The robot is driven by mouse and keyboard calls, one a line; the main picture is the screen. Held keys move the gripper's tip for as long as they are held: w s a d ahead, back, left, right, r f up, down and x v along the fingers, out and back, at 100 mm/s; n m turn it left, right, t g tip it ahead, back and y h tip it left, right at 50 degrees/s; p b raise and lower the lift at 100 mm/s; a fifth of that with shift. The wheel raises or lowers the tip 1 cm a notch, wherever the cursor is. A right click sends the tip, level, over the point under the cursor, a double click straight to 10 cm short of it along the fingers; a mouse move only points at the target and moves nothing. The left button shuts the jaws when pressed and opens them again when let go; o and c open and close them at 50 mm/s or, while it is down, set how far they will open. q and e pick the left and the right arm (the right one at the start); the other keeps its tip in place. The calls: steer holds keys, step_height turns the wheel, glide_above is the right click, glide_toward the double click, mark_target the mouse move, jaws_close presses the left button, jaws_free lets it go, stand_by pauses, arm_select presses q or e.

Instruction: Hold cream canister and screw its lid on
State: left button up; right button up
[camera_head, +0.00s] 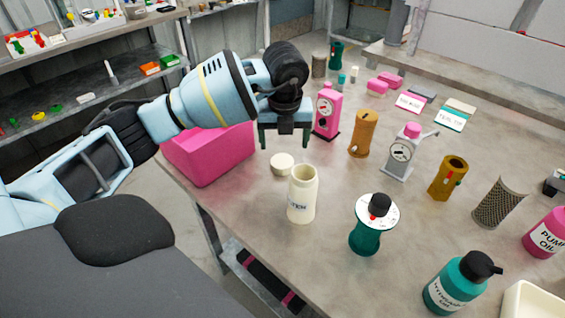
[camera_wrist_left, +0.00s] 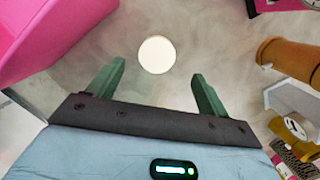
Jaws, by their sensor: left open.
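The cream canister (camera_head: 302,197) stands upright and uncovered on the table, with dark lettering on its side. Its cream lid (camera_head: 282,163) lies flat on the table just behind it and to the left. My left gripper (camera_head: 284,143) is open and empty, above and a little behind the lid. In the left wrist view the lid (camera_wrist_left: 156,55) shows as a pale disc beyond the open fingertips (camera_wrist_left: 157,70), between them and not touched. The canister does not show in the left wrist view. My right gripper is in neither view.
A pink bin (camera_head: 208,152) stands at the table's left edge, close to my left arm. A pink pump (camera_head: 327,112), an orange cylinder (camera_head: 363,134), a grey gauge pump (camera_head: 402,152) and a green pump with a white dial (camera_head: 368,235) stand around the canister.

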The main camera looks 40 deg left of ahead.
mark_target(282, 160)
arm_select(q)
steer(key=shift+w+a+f, duration=0.1)
steer(key=shift+a+f, duration=0.1)
steer(key=shift+f, duration=1.45)
steer(key=shift+w+a+f, duration=0.1)
steer(key=shift+a+f, duration=0.1)
steer(key=shift+f, duration=1.45)
steer(key=c, duration=1)
steer(key=shift+r, duration=0.15)
steer(key=shift+c, duration=0.2)
steer(key=shift+r, duration=0.6)
step_height(282, 160, up, 2)
steer(key=shift+r, duration=0.25)
steer(key=s+d, duration=0.1)
steer(key=s, duration=0.9)
steer(key=s+d+r, duration=0.1)
steer(key=s, duration=0.5)
steer(key=shift+d, duration=0.35)
